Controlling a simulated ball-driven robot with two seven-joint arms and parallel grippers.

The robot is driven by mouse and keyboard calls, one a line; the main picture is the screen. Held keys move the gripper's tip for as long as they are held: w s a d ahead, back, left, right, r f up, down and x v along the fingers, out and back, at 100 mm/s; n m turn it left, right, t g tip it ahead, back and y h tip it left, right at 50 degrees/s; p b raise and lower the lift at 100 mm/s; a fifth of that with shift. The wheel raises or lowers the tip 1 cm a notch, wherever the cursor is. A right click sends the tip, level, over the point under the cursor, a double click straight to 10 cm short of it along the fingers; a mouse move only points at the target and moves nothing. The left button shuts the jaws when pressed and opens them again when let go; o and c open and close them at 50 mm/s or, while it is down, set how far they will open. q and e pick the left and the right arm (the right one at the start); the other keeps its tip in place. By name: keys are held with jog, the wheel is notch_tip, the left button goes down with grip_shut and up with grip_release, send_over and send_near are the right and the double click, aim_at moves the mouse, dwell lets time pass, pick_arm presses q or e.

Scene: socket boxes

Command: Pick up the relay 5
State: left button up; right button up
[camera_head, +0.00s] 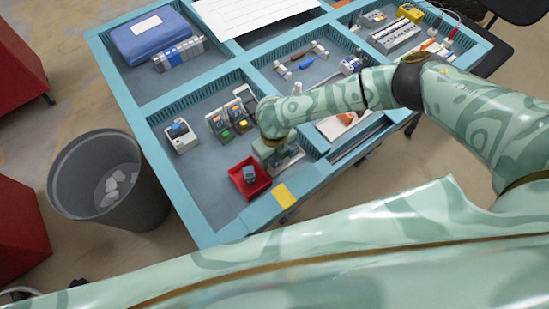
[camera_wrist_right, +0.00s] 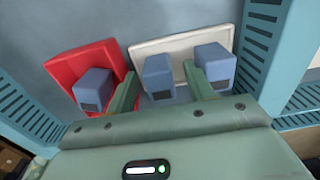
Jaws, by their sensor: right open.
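Several small blue-grey blocks, likely relays, are in view, but no number is readable, so I cannot tell which is relay 5. One block (camera_wrist_right: 158,75) stands on the white tray (camera_wrist_right: 150,50) between the spread fingers of my right gripper (camera_wrist_right: 160,72), apparently not gripped. A second block (camera_wrist_right: 214,66) is just right of the right finger. Another block (camera_wrist_right: 94,88) sits in the red tray (camera_wrist_right: 75,50), left of the fingers. In the head view my right gripper (camera_head: 271,150) hangs low beside the red tray (camera_head: 262,184) and hides most of the white tray. My left gripper is not in view.
Teal compartment walls (camera_wrist_right: 262,40) stand close to the gripper. Devices with orange and green parts (camera_head: 231,123) and a white socket box (camera_head: 181,135) share this compartment. A yellow label (camera_head: 285,195) is on the front rim. A grey bin (camera_head: 75,175) stands left of the table.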

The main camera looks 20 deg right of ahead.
grip_shut()
jog(key=shift+r, duration=0.1)
